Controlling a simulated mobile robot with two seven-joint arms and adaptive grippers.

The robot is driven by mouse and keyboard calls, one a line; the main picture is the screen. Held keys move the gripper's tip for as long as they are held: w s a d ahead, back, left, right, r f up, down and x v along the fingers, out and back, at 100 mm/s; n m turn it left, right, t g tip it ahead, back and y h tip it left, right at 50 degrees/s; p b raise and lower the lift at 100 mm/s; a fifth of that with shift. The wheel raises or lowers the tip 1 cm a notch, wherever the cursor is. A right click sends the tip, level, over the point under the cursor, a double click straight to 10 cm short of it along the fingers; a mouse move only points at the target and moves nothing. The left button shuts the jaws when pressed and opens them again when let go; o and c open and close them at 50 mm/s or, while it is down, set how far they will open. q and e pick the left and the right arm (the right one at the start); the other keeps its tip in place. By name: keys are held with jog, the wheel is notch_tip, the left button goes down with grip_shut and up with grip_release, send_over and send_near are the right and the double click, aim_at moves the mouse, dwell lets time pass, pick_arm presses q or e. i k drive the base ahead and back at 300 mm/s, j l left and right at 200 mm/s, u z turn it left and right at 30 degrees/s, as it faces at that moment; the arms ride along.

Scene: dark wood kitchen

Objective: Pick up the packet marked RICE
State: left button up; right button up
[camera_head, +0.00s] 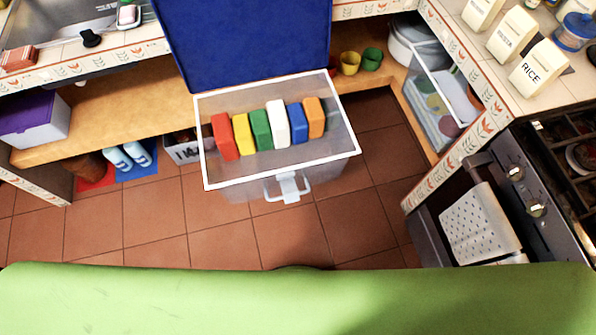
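The packet marked RICE (537,69) is cream-coloured with dark lettering. It stands on the tiled counter at the upper right, near the counter's front edge and close to the stove. Two similar cream packets stand in a row behind it: one marked PASTA (512,36) and one at the top edge (482,12). Neither of my grippers shows in the head view, so their state is hidden.
A blue-lidded jar (573,32) stands right of the packets. The stove (535,200) with a hanging towel (478,222) is below right. A clear box (280,180) with coloured blocks and a raised blue lid (245,40) juts out mid-view. Tiled floor (350,225) is clear between.

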aim_at(545, 62)
jog(key=z, duration=1.45)
jog(key=l+z, duration=0.15)
jog(key=l, duration=0.35)
jog(key=i+l+z, duration=0.2)
jog(key=l, duration=0.3)
jog(key=l+z, duration=0.15)
jog(key=l, duration=0.4)
